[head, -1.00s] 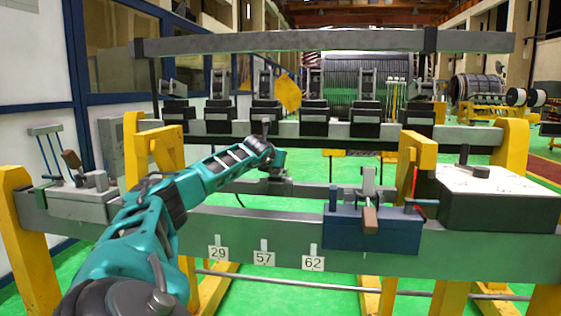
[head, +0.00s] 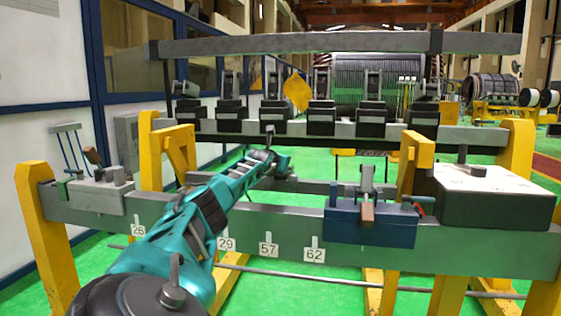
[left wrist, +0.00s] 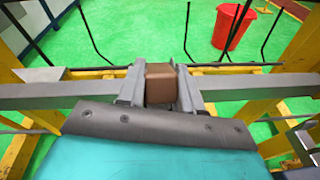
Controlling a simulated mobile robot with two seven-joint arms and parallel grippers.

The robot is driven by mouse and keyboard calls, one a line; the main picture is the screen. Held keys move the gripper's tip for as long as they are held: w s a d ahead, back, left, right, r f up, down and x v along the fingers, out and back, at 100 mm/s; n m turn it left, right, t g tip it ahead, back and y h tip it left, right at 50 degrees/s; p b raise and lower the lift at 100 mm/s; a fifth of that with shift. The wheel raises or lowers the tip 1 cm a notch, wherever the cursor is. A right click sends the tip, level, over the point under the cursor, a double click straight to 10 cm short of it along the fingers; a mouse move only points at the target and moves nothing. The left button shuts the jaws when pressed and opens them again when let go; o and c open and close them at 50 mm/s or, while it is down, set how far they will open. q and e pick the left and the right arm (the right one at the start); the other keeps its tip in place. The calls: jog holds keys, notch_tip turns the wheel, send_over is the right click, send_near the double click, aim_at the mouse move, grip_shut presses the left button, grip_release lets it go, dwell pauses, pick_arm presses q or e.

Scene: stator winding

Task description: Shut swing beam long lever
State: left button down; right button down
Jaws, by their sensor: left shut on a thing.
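In the head view my left arm reaches in from the lower left, its gripper (head: 268,172) at the grey middle bar (head: 315,187). In the left wrist view the gripper (left wrist: 160,88) is shut on a brown block-shaped handle (left wrist: 160,80), one grey finger on each side. The handle looks like a lever's grip; the rest of the lever is hidden. A long dark grey beam (head: 340,43) spans the top of the rear frame in the head view, raised above a row of black clamps. Which part is the swing beam is unclear. My right gripper is not visible.
A blue block with a brown-handled lever (head: 367,213) sits on the front rail (head: 290,222). A black box (head: 495,195) stands at the right, a grey clamp (head: 95,192) at the left. Yellow posts (head: 516,165) flank the frame. A red bucket (left wrist: 232,27) stands on green floor.

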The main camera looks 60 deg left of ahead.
pick_arm(q)
jog(key=c, duration=0.8)
grip_release()
jog(key=shift+o, duration=0.2)
jog(key=shift+s, duration=0.1)
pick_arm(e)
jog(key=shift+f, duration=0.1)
pick_arm(q)
jog(key=shift+s+d+b, duration=0.3)
jog(key=shift+s+b, duration=0.05)
jog(key=shift+s, duration=0.2)
jog(key=b+v, duration=0.5)
jog(key=v, duration=0.6)
jog(key=shift+d+r+b, duration=0.2)
jog(key=shift+d+b, duration=0.15)
jog(key=shift+b, duration=0.05)
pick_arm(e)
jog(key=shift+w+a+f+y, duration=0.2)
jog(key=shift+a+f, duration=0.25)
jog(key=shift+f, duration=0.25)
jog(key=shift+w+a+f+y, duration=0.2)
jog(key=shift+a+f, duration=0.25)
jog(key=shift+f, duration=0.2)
